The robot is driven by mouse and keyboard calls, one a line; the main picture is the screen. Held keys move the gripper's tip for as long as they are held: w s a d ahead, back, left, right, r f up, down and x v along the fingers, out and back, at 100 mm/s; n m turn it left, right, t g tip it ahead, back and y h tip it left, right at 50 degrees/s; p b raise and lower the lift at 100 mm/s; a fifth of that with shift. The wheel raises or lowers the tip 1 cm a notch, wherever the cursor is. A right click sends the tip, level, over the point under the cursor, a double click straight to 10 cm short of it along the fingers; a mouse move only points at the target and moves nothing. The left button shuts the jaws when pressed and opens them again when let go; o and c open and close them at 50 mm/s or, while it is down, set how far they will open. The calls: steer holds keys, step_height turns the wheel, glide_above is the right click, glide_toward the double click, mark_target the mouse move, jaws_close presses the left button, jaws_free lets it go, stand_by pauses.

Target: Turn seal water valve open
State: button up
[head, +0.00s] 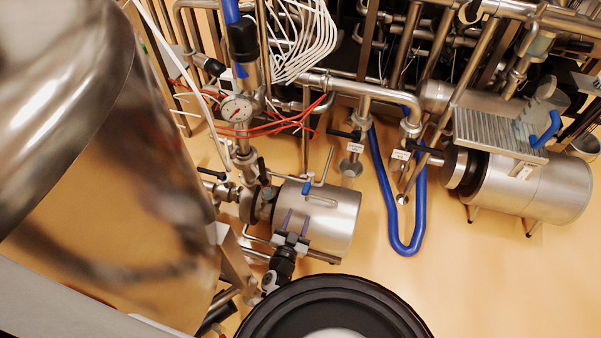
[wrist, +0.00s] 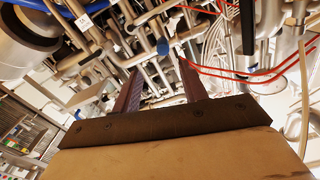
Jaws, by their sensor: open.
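A small valve with a blue handle (head: 307,188) sits on a thin pipe on top of the steel pump motor in the head view. It is likely the seal water valve, but no label is readable. My gripper (head: 296,218) is over the motor, just below the blue handle in the picture and apparently apart from it. In the wrist view my gripper (wrist: 159,68) shows two purplish fingers, spread with nothing between them. A round blue part (wrist: 162,47) shows beyond the fingertips, roughly between them; it may be the valve handle's end.
The steel motor (head: 335,222) lies under my gripper. A large shiny vessel (head: 75,130) fills the left. A blue hose (head: 391,225) hangs at right, with open floor around it.

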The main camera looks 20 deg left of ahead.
mark_target(308, 183)
steer(key=w+b, duration=0.1)
steer(key=w, duration=0.3)
steer(key=w+b, duration=0.2)
steer(key=w, duration=0.2)
steer(key=w+b, duration=0.2)
steer(key=w, duration=0.2)
steer(key=shift+w+a+f, duration=0.1)
steer(key=shift+w+a, duration=0.2)
steer(key=shift+w, duration=0.85)
steer(key=shift+r, duration=0.2)
jaws_close()
